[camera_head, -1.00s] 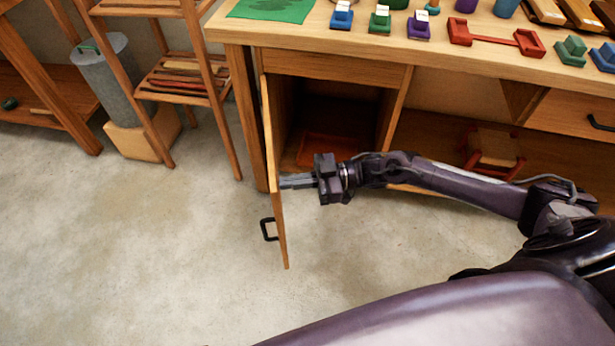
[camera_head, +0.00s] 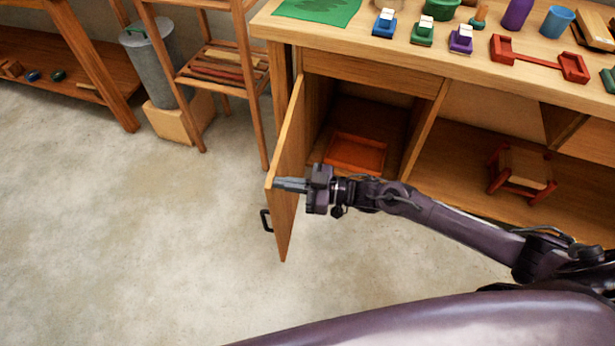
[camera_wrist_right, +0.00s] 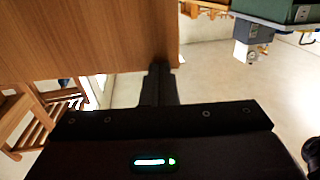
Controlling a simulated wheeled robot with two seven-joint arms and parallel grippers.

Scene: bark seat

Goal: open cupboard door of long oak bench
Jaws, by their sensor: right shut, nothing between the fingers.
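The cupboard door (camera_head: 291,150) of the long oak bench (camera_head: 430,62) stands swung out into the room, hinged at the cupboard's left side. Its inner face shows, and its black handle (camera_head: 266,220) sticks out on the far side. My right gripper (camera_head: 277,184) is shut and empty, with its fingertips at the inner face near the free edge, seemingly touching it. In the right wrist view the wooden door panel (camera_wrist_right: 85,38) fills the upper left, and the shut fingers (camera_wrist_right: 159,72) reach its edge. The left gripper is out of view.
A red tray (camera_head: 356,153) lies inside the open cupboard. A small red-and-wood stool-like piece (camera_head: 525,170) sits in the open bay to the right. A slatted wooden rack (camera_head: 222,68) stands left of the bench. The floor (camera_head: 130,250) left of the door is clear.

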